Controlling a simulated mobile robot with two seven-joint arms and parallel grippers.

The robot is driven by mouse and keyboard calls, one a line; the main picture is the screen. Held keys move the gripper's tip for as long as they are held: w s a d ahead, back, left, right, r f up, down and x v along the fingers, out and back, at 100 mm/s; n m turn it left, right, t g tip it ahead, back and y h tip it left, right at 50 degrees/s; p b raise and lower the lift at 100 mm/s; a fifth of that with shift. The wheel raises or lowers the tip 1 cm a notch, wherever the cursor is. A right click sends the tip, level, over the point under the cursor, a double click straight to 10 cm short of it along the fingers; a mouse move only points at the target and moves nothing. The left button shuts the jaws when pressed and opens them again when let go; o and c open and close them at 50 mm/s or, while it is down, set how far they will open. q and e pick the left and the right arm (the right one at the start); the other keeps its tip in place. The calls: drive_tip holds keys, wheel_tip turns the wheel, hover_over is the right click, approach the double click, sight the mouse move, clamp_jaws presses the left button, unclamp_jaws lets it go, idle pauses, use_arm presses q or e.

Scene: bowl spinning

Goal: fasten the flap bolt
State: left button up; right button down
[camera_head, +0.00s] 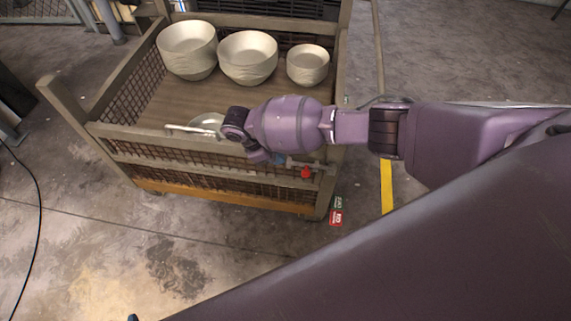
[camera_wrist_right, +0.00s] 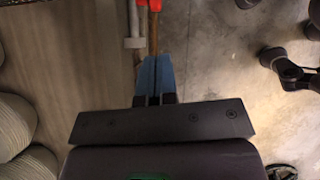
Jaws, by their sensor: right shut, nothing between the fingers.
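The flap is the low front side of a mesh-sided crate. A bolt with a red knob (camera_head: 306,172) sits at the right end of the flap's top rail (camera_head: 215,168), near the corner post. My right gripper (camera_head: 281,159) is left of the knob, its blue fingers shut and empty. In the right wrist view my right gripper (camera_wrist_right: 154,68) points toward the red part (camera_wrist_right: 148,3), which is cut off at the top edge, with a visible space between. A grey metal piece (camera_wrist_right: 134,25) lies beside the rail there. Whether the bolt is engaged cannot be seen. A small blue tip at the head view's bottom edge may be my left gripper.
Stacks of pale bowls (camera_head: 248,57) stand at the back of the crate's wooden floor (camera_head: 180,103). Red and green labels (camera_head: 336,217) show at the front right corner. The concrete in front is clear.

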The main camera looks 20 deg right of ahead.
drive_tip(key=v, duration=0.4)
drive_tip(key=shift+w+a+r+p, duration=0.1)
drive_tip(key=shift+a+r+p, duration=0.15)
drive_tip(key=shift+r+p, duration=0.05)
